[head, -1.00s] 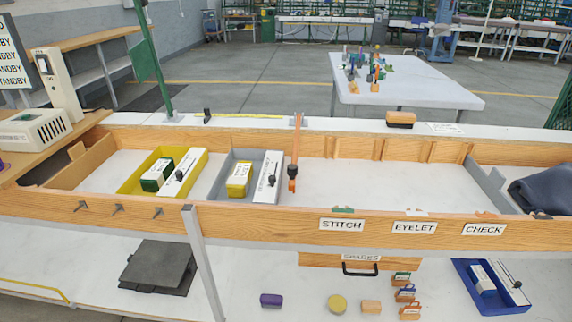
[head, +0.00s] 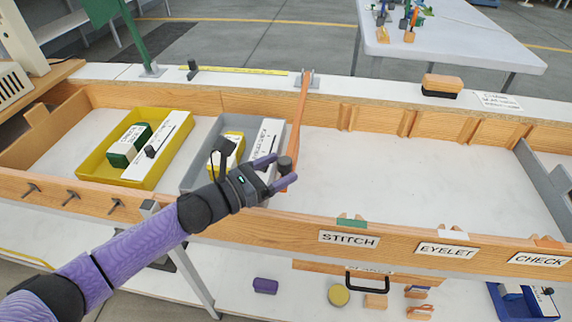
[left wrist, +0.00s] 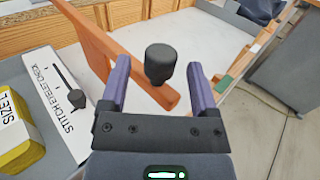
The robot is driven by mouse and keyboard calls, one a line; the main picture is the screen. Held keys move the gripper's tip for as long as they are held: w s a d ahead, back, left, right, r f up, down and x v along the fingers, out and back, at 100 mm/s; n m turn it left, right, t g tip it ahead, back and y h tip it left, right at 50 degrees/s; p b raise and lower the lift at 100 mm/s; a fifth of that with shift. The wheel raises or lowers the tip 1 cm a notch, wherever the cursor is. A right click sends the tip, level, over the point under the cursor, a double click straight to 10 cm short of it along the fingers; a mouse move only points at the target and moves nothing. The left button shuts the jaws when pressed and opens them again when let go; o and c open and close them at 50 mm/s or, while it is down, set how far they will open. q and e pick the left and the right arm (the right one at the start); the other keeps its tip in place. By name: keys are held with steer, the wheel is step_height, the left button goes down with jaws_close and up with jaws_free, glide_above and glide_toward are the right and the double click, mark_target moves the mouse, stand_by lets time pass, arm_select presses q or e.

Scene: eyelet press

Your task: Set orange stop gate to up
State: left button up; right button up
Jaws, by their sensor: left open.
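The orange stop gate (head: 300,118) is a long bar lying low across the wooden trough, from a hinge bracket on the far rail toward the near side. A black knob (head: 285,163) stands on its near end. In the left wrist view the orange bar (left wrist: 98,45) runs in from the upper left, and the black knob (left wrist: 160,63) shows between my fingers. My left gripper (head: 280,170) is open, its purple fingers on either side of the knob; I cannot tell whether they touch it. My right gripper is not in view.
A grey tray (head: 196,172) with a yellow box and a white slider panel lies left of the gate. A yellow tray (head: 92,165) stands further left. The near wooden wall (head: 400,240) carries STITCH, EYELET and CHECK labels. The trough floor right of the gate is clear.

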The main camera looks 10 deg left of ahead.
arm_select(q)
steer(key=shift+x, duration=1.05)
jaws_close()
stand_by(0.5)
